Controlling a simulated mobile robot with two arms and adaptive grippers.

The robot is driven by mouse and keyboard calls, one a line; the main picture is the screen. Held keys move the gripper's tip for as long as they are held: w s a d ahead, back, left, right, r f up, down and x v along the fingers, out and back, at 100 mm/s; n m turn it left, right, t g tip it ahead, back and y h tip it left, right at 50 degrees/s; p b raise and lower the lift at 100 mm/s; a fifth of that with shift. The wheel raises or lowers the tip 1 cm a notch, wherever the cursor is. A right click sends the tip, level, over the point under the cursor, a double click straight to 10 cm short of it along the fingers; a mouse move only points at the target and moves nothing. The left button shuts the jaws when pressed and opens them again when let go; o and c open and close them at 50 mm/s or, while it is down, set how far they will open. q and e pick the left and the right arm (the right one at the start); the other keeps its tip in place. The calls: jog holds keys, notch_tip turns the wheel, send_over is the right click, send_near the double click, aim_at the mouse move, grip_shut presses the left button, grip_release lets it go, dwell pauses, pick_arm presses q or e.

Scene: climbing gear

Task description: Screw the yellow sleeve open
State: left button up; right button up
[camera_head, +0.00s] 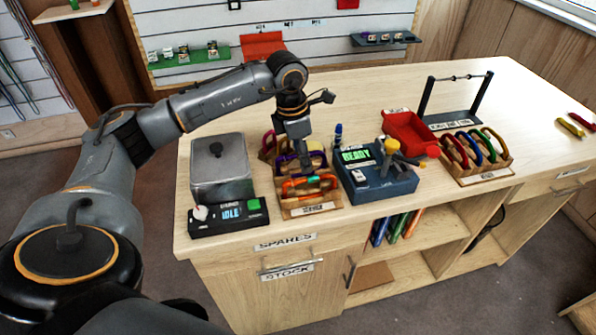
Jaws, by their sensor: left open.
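My left gripper (302,160) points down over the wooden rack (312,210) on the counter. It is open, with its fingers at the purple carabiner (287,160); I cannot tell whether they touch it. A dark red carabiner (266,146) stands behind it. An orange carabiner (310,182) with a green part is at the front of the rack. The gripper partly hides the purple carabiner, and I cannot make out a yellow sleeve on it for sure. My right gripper is not in view.
A grey box with an IDLE panel (230,213) stands left of the rack. A blue READY device (377,184) with a yellow knob stands close to its right. Farther right are a red tray (410,134), a second carabiner rack (480,172) and a black bar stand (455,118). The back counter is clear.

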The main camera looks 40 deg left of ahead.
pick_arm(q)
jog(key=shift+w+a+f, duration=0.1)
jog(key=shift+w+a, duration=0.45)
jog(key=shift+a, duration=0.05)
dwell(0.6)
jog(key=shift+r, duration=0.2)
jog(key=shift+r+p, duration=0.85)
jog(key=shift+r, duration=0.4)
jog(key=shift+s+d, duration=0.55)
jog(key=shift+d, duration=0.05)
jog(key=shift+f, duration=0.1)
jog(key=shift+a+f+b, duration=0.1)
jog(key=shift+f+b, duration=1.05)
jog(key=shift+f, duration=0.25)
